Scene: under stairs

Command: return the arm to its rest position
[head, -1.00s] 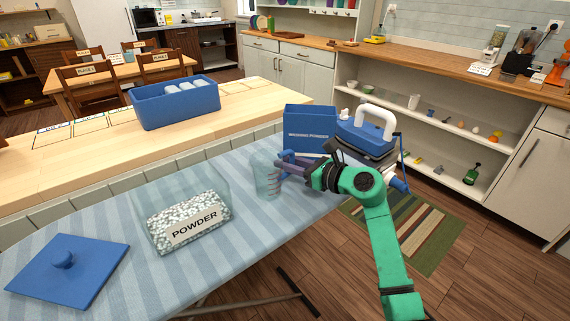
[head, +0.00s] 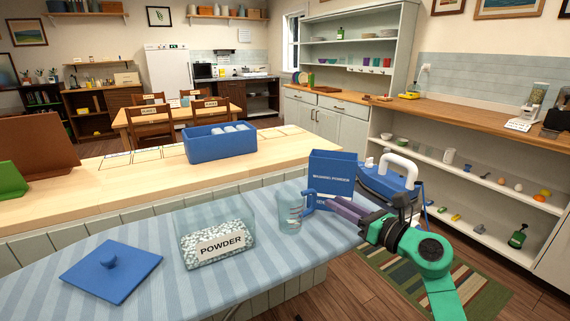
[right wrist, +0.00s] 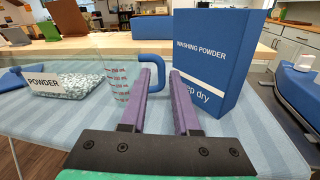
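My right gripper (head: 338,206) is open and empty, just right of a clear measuring cup (head: 290,208) on the striped ironing board (head: 205,290). In the right wrist view its two purple fingers (right wrist: 161,75) stand apart with nothing between them. The cup's blue handle (right wrist: 150,60) shows beyond the left fingertip; I cannot tell whether they touch. My right arm (head: 425,255) reaches in from the lower right. My left gripper is not in view.
A blue washing powder box (head: 332,178) and an iron (head: 390,180) stand close to the right gripper. A clear powder container (head: 217,240) and a blue lid (head: 112,270) lie left of the cup. A blue bin (head: 218,146) is on the counter behind.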

